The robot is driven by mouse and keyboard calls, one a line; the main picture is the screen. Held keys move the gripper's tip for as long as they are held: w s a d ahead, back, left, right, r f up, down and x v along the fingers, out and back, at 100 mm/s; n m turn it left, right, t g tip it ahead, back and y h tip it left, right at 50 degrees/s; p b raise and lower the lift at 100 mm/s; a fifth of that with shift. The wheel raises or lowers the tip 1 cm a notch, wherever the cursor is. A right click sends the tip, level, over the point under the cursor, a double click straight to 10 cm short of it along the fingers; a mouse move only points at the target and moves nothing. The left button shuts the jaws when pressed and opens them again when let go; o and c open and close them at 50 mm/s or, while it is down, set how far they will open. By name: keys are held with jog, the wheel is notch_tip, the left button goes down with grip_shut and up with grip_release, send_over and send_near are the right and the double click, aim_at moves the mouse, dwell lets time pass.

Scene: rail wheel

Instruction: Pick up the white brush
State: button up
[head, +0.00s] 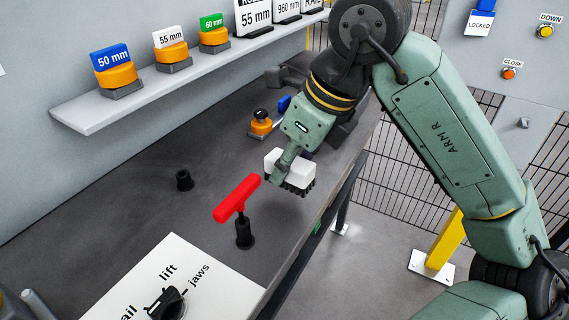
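The white brush (298,168), a white block with black bristles pointing down, is over the right part of the dark bench near its front edge. My gripper (286,160) is at the brush, pointing down. One green finger overlaps the brush's near side and covers part of it. The other finger is hidden behind the brush and the gripper body. I cannot tell whether the fingers press on the brush, or whether the bristles touch the bench.
A red T-handle (237,198) stands upright just left of the brush. An orange knob (261,124) is behind it. A white panel (215,275) with a black dial lies in front. A wall shelf (90,118) holds labelled blocks.

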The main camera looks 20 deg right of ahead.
jog(key=s+a+r+b, duration=0.1)
jog(key=s+b, duration=0.1)
jog(key=s, duration=1)
jog(key=shift+s+a+b, duration=0.3)
jog(key=shift+s+b, duration=0.05)
jog(key=shift+b, duration=0.05)
jog(key=shift+r, duration=0.1)
jog(key=o, duration=0.5)
jog(key=c, duration=0.4)
jog(key=shift+o, duration=0.2)
